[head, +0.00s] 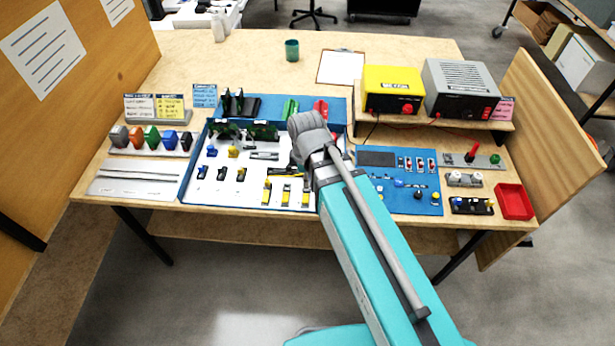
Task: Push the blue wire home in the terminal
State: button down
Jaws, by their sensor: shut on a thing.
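The grey wrist of my arm (308,135) is over the middle of the bench, at the right edge of the white panel in the blue tray (188,172). My gripper is hidden behind this wrist and the arm, so its fingers and anything between them do not show. I cannot pick out the blue wire or its terminal. The spot under the wrist is covered. Small yellow and black parts (285,194) stand on the white panel just left of the arm.
A blue board (425,207) with small parts lies right of the arm. A yellow box (392,85) and a grey power supply (460,85) stand on a shelf behind it. A red bin (514,202) is at the right. The bench's back left is largely clear.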

dwell(0.6)
jog(key=shift+w+a+f+b, duration=1.1)
jog(key=shift+w+f+b, duration=0.2)
jog(key=shift+w+a+f+b, duration=1.1)
jog(key=shift+w+f+b, duration=0.15)
jog(key=shift+w, duration=0.05)
jog(key=shift+w+a+f+b, duration=1.1)
jog(key=shift+w+f+b, duration=0.2)
jog(key=shift+f, duration=0.25)
jog(key=shift+f+b, duration=1.2)
jog(key=shift+b, duration=0.25)
jog(key=shift+f+b, duration=1.15)
jog(key=c, duration=0.5)
grip_release()
jog(key=shift+c, duration=0.2)
jog(key=o, duration=0.3)
